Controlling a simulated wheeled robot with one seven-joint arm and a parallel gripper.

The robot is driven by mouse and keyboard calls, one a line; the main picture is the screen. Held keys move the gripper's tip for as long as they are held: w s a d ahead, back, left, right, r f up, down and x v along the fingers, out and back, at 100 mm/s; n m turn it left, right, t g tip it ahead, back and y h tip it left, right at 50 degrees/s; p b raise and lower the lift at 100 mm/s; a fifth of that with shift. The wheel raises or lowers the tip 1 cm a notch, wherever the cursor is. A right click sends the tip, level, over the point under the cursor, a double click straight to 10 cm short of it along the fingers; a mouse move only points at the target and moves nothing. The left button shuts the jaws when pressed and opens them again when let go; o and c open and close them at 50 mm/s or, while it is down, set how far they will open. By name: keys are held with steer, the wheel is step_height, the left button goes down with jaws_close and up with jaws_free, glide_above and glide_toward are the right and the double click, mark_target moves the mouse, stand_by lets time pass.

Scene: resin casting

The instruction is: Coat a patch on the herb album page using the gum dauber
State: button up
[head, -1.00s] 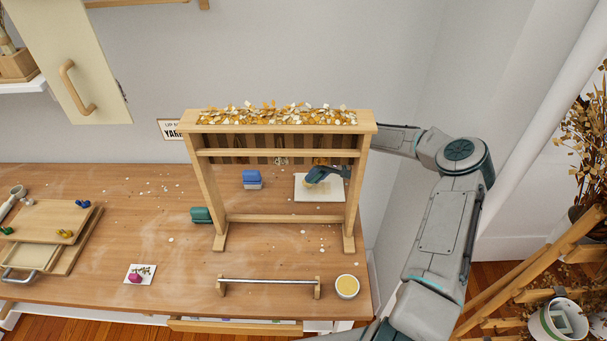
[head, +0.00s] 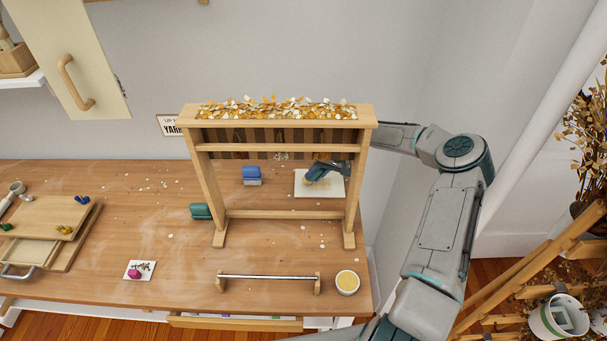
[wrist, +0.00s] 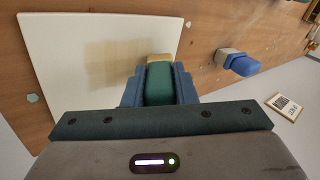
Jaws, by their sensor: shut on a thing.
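The herb album page (head: 332,189) is a pale sheet lying flat on the bench behind the wooden frame; it fills the left of the wrist view (wrist: 60,60). A faint yellowish patch (wrist: 112,53) shows on it. My gripper (head: 312,176) is over the page, shut on the gum dauber (wrist: 158,85), which has a green body and a tan pad. The gripper's blue fingers flank the dauber in the wrist view. The pad is beside the patch's right end; I cannot tell whether it touches the page.
A wooden frame (head: 285,217) topped with dried petals stands in front of the page. A blue block (head: 251,173) and a green block (head: 200,211) are to the left. A bowl of yellow stuff (head: 347,283) and a metal rail (head: 268,277) are near the front edge.

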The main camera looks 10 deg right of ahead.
steer(key=shift+s+d+b, duration=0.15)
steer(key=shift+d+b, duration=0.05)
steer(key=shift+d, duration=0.6)
steer(key=shift+s+d+b, duration=0.15)
steer(key=shift+d, duration=0.65)
steer(key=shift+s+d+f+b, duration=0.1)
steer(key=shift+s+d+b, duration=0.15)
steer(key=shift+d, duration=0.75)
steer(key=shift+s+d+b, duration=0.1)
steer(key=shift+d+b, duration=0.2)
steer(key=shift+d, duration=0.75)
steer(key=shift+s+d+f+b, duration=0.1)
steer(key=shift+s+d+b, duration=0.15)
steer(key=shift+d, duration=0.75)
steer(key=shift+b, duration=0.3)
steer(key=shift+w+a+r+b, duration=0.1)
steer(key=shift+w+a+b, duration=0.15)
steer(key=shift+a, duration=0.65)
steer(key=shift+w+a+b, duration=0.1)
steer(key=shift+a+b, duration=0.1)
steer(key=shift+a, duration=0.65)
